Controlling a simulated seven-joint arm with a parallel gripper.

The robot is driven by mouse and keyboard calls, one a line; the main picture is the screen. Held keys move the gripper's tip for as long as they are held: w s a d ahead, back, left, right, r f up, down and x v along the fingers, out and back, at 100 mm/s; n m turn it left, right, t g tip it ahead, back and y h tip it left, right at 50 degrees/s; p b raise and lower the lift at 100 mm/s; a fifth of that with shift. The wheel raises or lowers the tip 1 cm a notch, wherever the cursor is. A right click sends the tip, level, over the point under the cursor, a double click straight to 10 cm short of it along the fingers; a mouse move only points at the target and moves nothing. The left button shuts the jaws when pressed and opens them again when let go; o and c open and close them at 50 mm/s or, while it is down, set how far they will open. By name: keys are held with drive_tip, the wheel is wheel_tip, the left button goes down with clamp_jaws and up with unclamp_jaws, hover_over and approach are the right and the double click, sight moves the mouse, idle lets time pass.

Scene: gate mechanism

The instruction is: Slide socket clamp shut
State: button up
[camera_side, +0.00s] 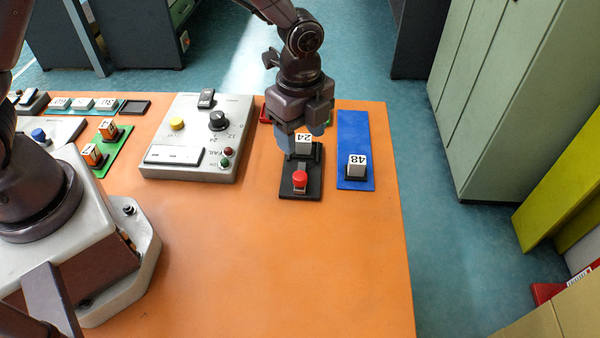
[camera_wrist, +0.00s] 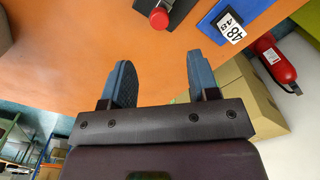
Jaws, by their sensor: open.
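The socket clamp is a black base (camera_side: 288,190) with a red knob (camera_side: 300,178) at its near end. A light block marked 24 (camera_side: 303,146) sits at its far end, partly hidden by my gripper. The red knob (camera_wrist: 159,18) and part of the base show beyond the fingertips, at the top edge.
A blue plate (camera_side: 354,130) with a block marked 48 (camera_side: 356,163) lies just right of the clamp. A grey control box (camera_side: 190,120) with knobs stands to the left. The front of the orange table (camera_side: 270,270) is clear.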

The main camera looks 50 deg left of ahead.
sight(300, 175)
wheel_tip(300, 175, down, 11)
idle(0.3)
